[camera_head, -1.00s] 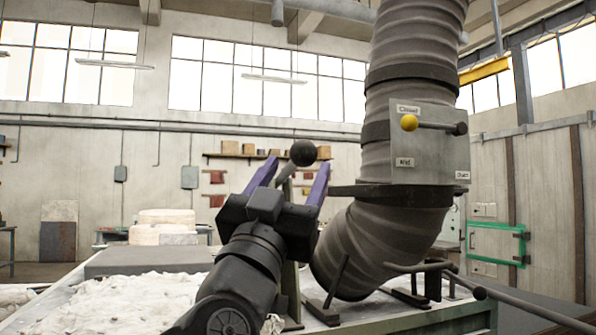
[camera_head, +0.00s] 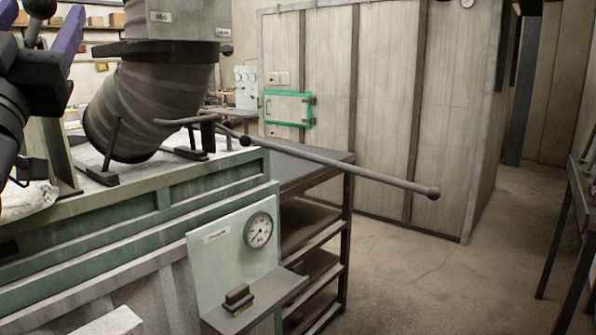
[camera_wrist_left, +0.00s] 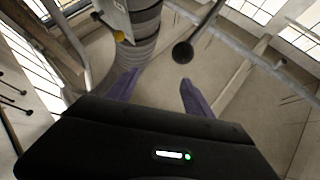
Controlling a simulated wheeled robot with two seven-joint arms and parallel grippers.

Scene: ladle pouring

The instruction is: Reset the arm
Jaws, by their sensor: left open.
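My left gripper (camera_head: 41,14) is at the top left corner of the head view, its purple fingers spread open. A dark ball knob (camera_head: 39,7) shows between the fingertips there. In the left wrist view, the left gripper (camera_wrist_left: 156,78) is open with nothing between its fingers. The dark ball knob (camera_wrist_left: 182,53), on the end of a rod, appears beyond the fingertips, nearer the right finger, with a visible gap. My right gripper is not in view.
A gauge panel (camera_head: 225,250) and dark shelf rack (camera_head: 315,215) are in front. The floor (camera_head: 430,280) at right is clear. A yellow knob (camera_wrist_left: 119,36) shows in the wrist view.

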